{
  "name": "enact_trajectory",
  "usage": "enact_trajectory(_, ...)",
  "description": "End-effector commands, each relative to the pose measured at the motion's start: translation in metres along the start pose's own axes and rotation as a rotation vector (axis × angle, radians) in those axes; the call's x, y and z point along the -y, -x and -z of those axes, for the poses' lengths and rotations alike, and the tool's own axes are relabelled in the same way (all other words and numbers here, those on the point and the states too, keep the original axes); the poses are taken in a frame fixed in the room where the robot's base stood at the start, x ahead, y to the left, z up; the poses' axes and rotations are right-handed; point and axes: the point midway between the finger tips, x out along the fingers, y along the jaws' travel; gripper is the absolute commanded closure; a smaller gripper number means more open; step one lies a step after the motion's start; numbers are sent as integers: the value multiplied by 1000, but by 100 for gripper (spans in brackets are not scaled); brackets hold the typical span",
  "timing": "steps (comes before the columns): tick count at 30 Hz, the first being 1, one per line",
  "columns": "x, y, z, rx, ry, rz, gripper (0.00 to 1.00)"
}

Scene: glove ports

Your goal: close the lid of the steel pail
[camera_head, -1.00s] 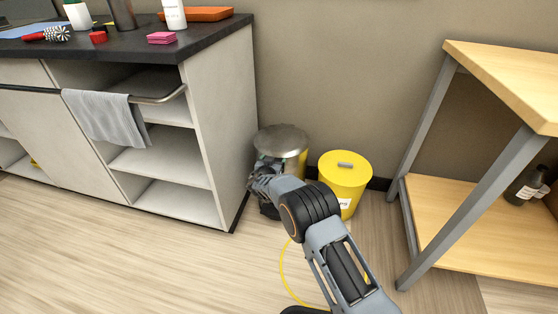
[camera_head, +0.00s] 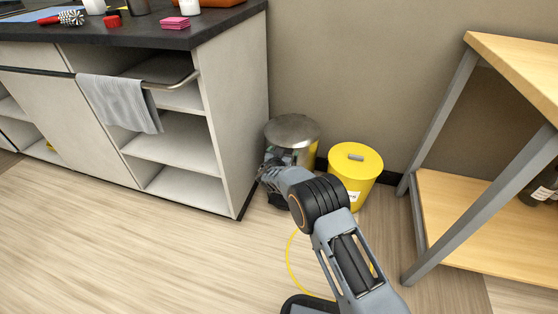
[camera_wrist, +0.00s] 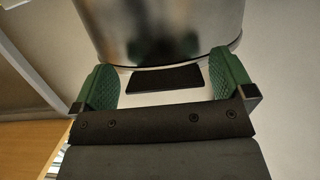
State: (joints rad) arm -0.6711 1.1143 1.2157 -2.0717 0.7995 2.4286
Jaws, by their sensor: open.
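The steel pail stands on the floor beside the cabinet, with its round grey lid (camera_head: 292,128) uppermost in the head view. The lid looks roughly level over the top; I cannot tell whether a gap is left under it. In the wrist view the shiny pail wall (camera_wrist: 165,25) fills the top, with its lower rim and a flat black pedal (camera_wrist: 167,79) at its foot. My gripper (camera_wrist: 165,85) is open, its green pads on either side of the pedal. I see no clear contact. In the head view my gripper (camera_head: 270,172) is low before the pail, partly hidden by my arm.
A yellow bin (camera_head: 355,168) with a grey lid handle stands close to the right of the pail. The cabinet (camera_head: 232,125) is close on the left, the wall behind. A wooden bench (camera_head: 450,210) with grey legs stands right. Floor at the front left is clear.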

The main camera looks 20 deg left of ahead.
Motion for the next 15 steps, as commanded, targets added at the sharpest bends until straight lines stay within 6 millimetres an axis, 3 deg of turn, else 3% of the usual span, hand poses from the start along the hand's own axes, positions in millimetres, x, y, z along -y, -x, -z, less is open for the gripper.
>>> enact_trajectory(15, 1, 95, 2, 3, 4, 3, 0)
